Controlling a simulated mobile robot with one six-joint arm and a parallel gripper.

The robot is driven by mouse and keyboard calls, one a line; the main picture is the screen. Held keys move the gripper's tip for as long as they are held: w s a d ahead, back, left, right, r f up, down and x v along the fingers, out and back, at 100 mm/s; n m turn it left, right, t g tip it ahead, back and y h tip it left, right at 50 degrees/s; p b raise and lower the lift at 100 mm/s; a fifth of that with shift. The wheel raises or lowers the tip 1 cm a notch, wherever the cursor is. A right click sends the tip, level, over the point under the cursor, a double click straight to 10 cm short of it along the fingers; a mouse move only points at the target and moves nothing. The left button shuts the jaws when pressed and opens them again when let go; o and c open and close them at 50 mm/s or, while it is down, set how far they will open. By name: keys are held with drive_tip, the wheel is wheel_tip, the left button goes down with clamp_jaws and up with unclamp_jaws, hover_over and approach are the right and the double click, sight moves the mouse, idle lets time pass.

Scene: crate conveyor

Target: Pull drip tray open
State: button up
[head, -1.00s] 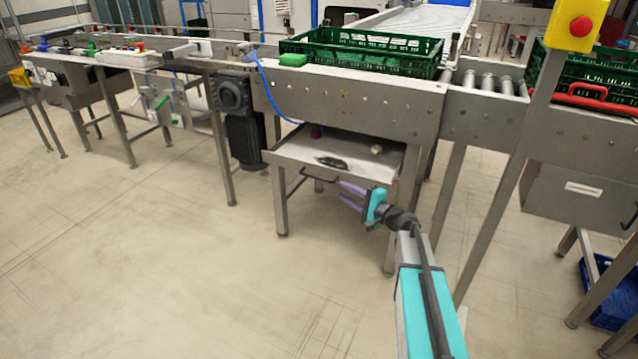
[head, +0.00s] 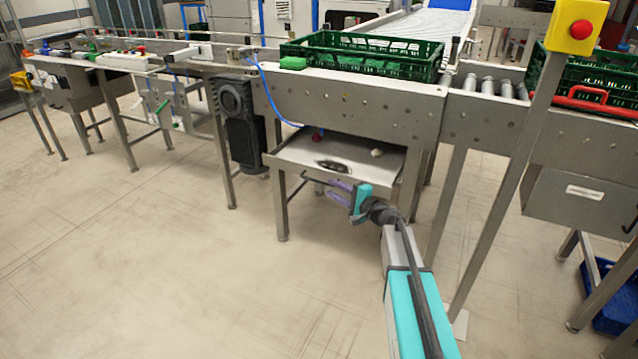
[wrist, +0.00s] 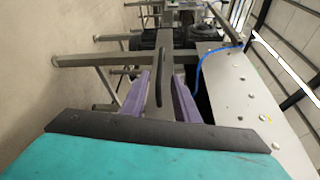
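The drip tray (head: 293,151) is a shallow grey metal tray under the conveyor frame. A dark patch, a small pale object and a small red object are on it. Its dark bar handle (head: 308,180) sticks out at the front. My gripper (head: 326,187) is at the handle, its purple fingers pointing left. In the wrist view the fingers of my gripper (wrist: 158,92) are spread, and the dark handle (wrist: 152,92) lies between them with gaps visible on both sides. The handle's right part is hidden by my gripper in the head view.
A green crate (head: 365,72) stands on the conveyor above the tray. A dark motor (head: 240,125) hangs to the left. A post with a red button on a yellow box (head: 577,27) stands at right. The floor (head: 170,270) in front is clear.

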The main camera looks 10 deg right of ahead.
sight(319, 181)
drive_tip(key=shift+x, duration=3.95)
clamp_jaws()
drive_tip(key=shift+a, duration=0.15)
drive_tip(key=shift+s, duration=0.1)
